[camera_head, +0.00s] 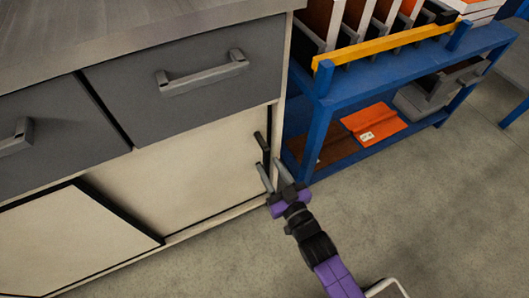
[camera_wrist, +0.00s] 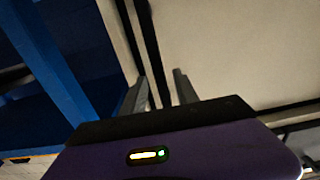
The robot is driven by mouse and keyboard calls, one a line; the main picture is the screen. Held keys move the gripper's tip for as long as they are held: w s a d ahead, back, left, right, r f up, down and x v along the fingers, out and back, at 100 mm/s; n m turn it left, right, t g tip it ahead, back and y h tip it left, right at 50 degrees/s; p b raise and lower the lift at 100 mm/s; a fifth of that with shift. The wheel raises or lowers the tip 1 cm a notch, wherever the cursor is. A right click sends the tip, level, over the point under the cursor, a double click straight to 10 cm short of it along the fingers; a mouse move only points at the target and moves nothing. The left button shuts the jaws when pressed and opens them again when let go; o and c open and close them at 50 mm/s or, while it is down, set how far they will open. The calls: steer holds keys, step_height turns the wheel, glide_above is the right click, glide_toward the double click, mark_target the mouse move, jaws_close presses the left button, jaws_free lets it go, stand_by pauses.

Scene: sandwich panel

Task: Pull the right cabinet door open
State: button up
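The right cabinet door (camera_head: 195,180) is a cream panel below the grey drawers, with a black upright handle (camera_head: 262,146) near its right edge. It looks closed, flush with the cabinet front. My gripper (camera_head: 269,164) is at the lower end of this handle, its fingers spread and pointing at the cabinet. In the wrist view my gripper (camera_wrist: 160,75) is open, and a dark upright strip (camera_wrist: 149,40), apparently the handle, runs between the two fingers. I cannot tell whether either finger touches it.
The left cream door (camera_head: 70,245) has a dark right edge. Grey drawers with bar handles (camera_head: 203,73) sit above. A blue shelf rack (camera_head: 335,92) with a yellow bar stands close on the right, holding orange and brown items. The floor (camera_head: 410,215) in front is clear.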

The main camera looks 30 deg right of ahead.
steer(key=shift+w+b, duration=0.75)
steer(key=shift+w, duration=2.05)
steer(key=shift+c, duration=0.5)
jaws_close()
